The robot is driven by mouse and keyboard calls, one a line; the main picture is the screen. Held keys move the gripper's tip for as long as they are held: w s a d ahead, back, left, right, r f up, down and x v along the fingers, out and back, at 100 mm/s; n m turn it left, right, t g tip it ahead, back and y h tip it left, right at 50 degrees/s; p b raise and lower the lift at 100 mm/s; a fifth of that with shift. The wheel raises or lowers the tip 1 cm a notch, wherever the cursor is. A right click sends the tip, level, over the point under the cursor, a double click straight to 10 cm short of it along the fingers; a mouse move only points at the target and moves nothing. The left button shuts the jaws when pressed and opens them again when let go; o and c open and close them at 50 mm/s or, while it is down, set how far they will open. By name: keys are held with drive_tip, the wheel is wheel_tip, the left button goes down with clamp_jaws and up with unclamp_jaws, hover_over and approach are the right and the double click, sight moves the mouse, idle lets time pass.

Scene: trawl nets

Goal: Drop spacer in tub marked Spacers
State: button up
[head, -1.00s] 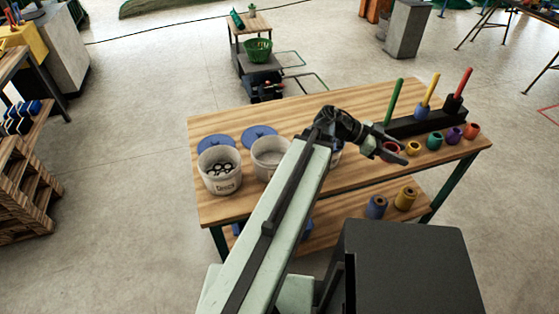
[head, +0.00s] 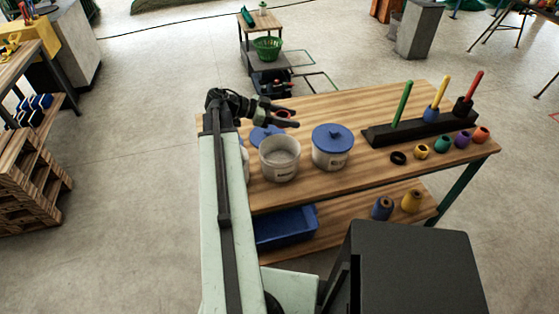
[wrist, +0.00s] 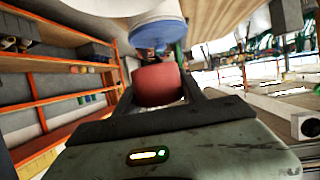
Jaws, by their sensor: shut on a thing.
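My gripper (head: 284,115) is shut on a red spacer (head: 283,113), held in the air at the far side of the tubs, near a blue lid (head: 264,135). In the wrist view the red spacer (wrist: 157,86) sits between both fingers, with a blue lid and white tub beyond it. An open white tub (head: 279,175) stands on the bench and looks empty. To its right is a white tub (head: 331,161) with its blue lid on. A third tub (head: 245,165) is mostly hidden behind my arm. I cannot read the labels for certain.
A black ring (head: 398,158) and yellow, green, purple and orange spacers lie on the bench's right side. A black rack (head: 420,128) with green, yellow and red pegs stands behind them. The lower shelf holds a blue bin (head: 286,228) and two spools.

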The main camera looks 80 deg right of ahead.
wheel_tip(320, 180, down, 6)
drive_tip(key=b, duration=0.5)
drive_tip(key=shift+r, duration=0.15)
drive_tip(key=o, duration=1.4)
drive_tip(key=shift+r, duration=0.1)
drive_tip(key=p+v, duration=0.2)
drive_tip(key=v, duration=0.5)
drive_tip(key=shift+w+a+p, duration=0.2)
drive_tip(key=shift+w+p, duration=0.15)
drive_tip(key=shift+p, duration=0.05)
